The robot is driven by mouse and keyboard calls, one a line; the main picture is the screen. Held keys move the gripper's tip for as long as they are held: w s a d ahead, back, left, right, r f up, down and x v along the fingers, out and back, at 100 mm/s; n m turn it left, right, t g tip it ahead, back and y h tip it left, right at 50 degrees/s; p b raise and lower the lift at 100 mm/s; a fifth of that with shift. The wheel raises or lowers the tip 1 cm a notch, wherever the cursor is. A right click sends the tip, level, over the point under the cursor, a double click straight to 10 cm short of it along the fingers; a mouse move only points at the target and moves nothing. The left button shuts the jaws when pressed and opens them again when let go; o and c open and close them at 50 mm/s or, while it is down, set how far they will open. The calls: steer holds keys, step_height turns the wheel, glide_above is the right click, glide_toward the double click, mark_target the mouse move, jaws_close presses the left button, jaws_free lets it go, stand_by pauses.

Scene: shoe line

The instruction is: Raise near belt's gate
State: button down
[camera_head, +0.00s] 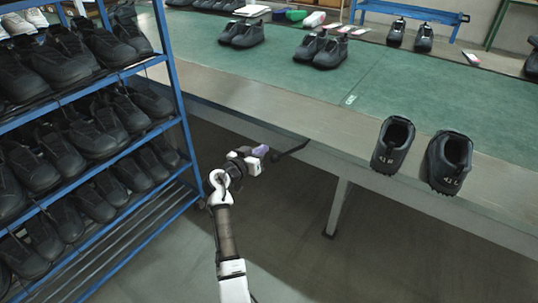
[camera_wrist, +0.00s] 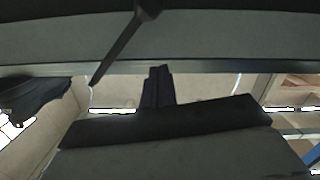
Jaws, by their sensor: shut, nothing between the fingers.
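The near belt (camera_head: 400,90) is a long green surface with a grey metal edge. A thin dark lever (camera_head: 292,149) sticks out from the belt's front side, below the edge. It also shows in the wrist view (camera_wrist: 122,45) as a dark bar slanting down to the left from a round pivot. I cannot make out a gate panel. My gripper (camera_head: 261,151) is in front of the belt's side, just left of the lever's outer end. Its fingers (camera_wrist: 158,86) are together and empty, and appear apart from the lever.
A blue rack (camera_head: 180,110) full of dark shoes stands at the left, near my arm. A pair of black shoes (camera_head: 393,145) (camera_head: 447,162) stands on the belt's near edge. More shoes are farther back. A belt leg (camera_head: 338,208) stands below. The floor in front is clear.

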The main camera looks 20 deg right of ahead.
steer(key=d+f, duration=0.1)
steer(key=f, duration=0.1)
steer(key=w+d+f, duration=0.1)
steer(key=d+f, duration=0.1)
steer(key=shift+w+d+f+p, duration=0.15)
steer(key=shift+w+p, duration=0.05)
steer(key=shift+p, duration=0.1)
steer(key=shift+f, duration=0.1)
